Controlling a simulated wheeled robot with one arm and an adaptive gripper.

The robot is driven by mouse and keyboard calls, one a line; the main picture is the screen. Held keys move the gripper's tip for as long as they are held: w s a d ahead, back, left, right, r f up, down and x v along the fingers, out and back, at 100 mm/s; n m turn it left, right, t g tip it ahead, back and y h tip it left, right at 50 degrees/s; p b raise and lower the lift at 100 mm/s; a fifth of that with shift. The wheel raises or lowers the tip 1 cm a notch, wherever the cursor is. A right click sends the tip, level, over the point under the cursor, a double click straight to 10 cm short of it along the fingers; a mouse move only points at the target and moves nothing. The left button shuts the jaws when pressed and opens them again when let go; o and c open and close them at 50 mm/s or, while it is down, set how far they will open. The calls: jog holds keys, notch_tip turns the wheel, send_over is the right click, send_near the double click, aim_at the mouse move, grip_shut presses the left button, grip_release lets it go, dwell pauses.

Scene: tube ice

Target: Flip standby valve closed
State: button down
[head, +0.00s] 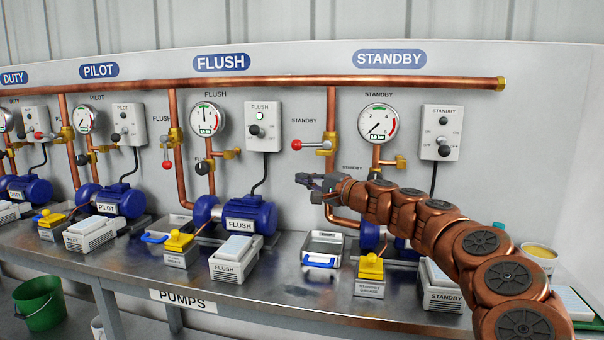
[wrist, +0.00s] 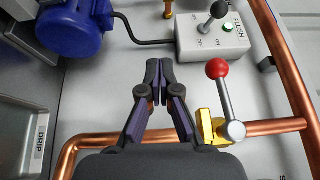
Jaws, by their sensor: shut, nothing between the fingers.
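The standby valve (head: 325,146) is a brass body on the copper pipe under the STANDBY sign. Its silver lever ends in a red knob (head: 297,145) and points left, crosswise to the vertical pipe. In the wrist view the valve body (wrist: 209,127) sits on the pipe, and the lever with its red knob (wrist: 217,69) stands square to the pipe. My gripper (head: 304,183) is below the lever in the head view. In the wrist view its fingertips (wrist: 159,66) are together and empty, beside the red knob and apart from it.
The standby gauge (head: 379,123) and switch box (head: 441,133) are right of the valve. The flush switch box (head: 263,127) is left, its lamp green. My arm hides part of the standby pump (head: 370,236). A grease box (head: 370,275) and drip tray (head: 323,248) stand on the bench.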

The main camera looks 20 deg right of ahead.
jog(key=s+f+b, duration=0.2)
jog(key=s+f, duration=0.2)
jog(key=f, duration=0.2)
jog(key=shift+s+d+f, duration=0.15)
jog(key=shift+s+d, duration=0.05)
jog(key=shift+s, duration=0.15)
